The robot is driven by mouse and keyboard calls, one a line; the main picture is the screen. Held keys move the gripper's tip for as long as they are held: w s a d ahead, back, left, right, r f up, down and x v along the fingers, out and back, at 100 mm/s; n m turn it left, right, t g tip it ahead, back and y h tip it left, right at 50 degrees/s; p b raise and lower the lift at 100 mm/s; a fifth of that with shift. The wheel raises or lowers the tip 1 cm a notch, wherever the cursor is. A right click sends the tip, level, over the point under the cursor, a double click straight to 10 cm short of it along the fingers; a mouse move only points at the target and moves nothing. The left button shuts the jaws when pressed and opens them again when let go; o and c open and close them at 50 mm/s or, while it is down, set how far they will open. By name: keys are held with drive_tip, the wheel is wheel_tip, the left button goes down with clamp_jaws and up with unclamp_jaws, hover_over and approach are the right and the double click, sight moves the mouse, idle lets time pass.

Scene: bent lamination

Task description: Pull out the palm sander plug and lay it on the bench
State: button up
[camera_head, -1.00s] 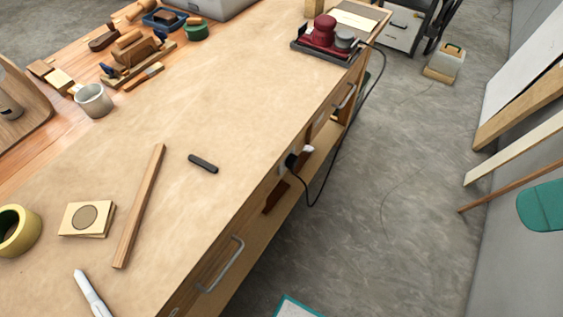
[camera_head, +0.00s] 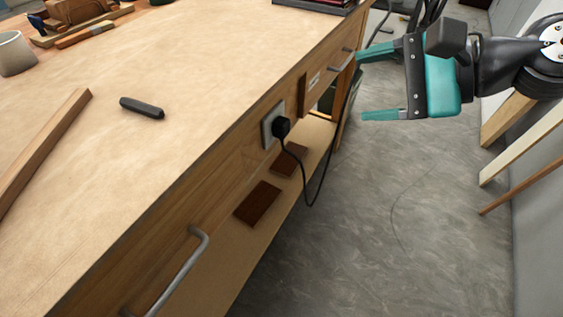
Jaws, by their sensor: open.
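The black palm sander plug (camera_head: 281,127) sits in a pale socket plate (camera_head: 268,131) on the front face of the wooden bench (camera_head: 210,75). Its black cord (camera_head: 316,190) hangs in a loop below the plug and rises to the right toward the far end of the bench. The sander is out of view; only part of a dark tray (camera_head: 315,5) shows at the top edge. My gripper (camera_head: 362,86), with teal fingers, is open and empty. It is at the upper right, apart from the plug, with its fingers pointing left toward the bench front.
A drawer handle (camera_head: 180,270) juts from the bench front at lower left, and another handle (camera_head: 341,62) is near my fingers. A lower shelf holds brown blocks (camera_head: 258,203). A black bar (camera_head: 142,107) lies on the bench top. Boards (camera_head: 520,145) lean at the right wall.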

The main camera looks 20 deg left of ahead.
sight(287, 130)
drive_tip(key=w+a+f+m+y+b, duration=0.2)
drive_tip(key=f+m+b, duration=0.4)
drive_tip(key=f, duration=0.3)
drive_tip(key=w+a+f+m+t+y+b, duration=0.1)
drive_tip(key=w+a+f+m+y+b, duration=0.2)
drive_tip(key=f+m+b, duration=0.3)
wheel_tip(287, 130, down, 5)
drive_tip(key=w+a+b, duration=0.1)
drive_tip(key=b, duration=0.2)
drive_tip(key=shift+w+a+r+t, duration=0.2)
drive_tip(key=shift+w+a+t, duration=0.1)
drive_tip(key=shift+a, duration=0.05)
drive_tip(key=a+p, duration=0.1)
drive_tip(key=a, duration=0.1)
drive_tip(key=a+p, duration=0.1)
drive_tip(key=a, duration=0.2)
drive_tip(key=a+p, duration=0.1)
drive_tip(key=a, duration=0.1)
drive_tip(key=shift+w+a+r, duration=0.25)
drive_tip(key=shift+w+a+f+p, duration=0.1)
drive_tip(key=shift+a+f+p, duration=0.15)
drive_tip(key=shift+a+p, duration=0.35)
drive_tip(key=shift+a+p, duration=0.1)
drive_tip(key=shift+p, duration=0.8)
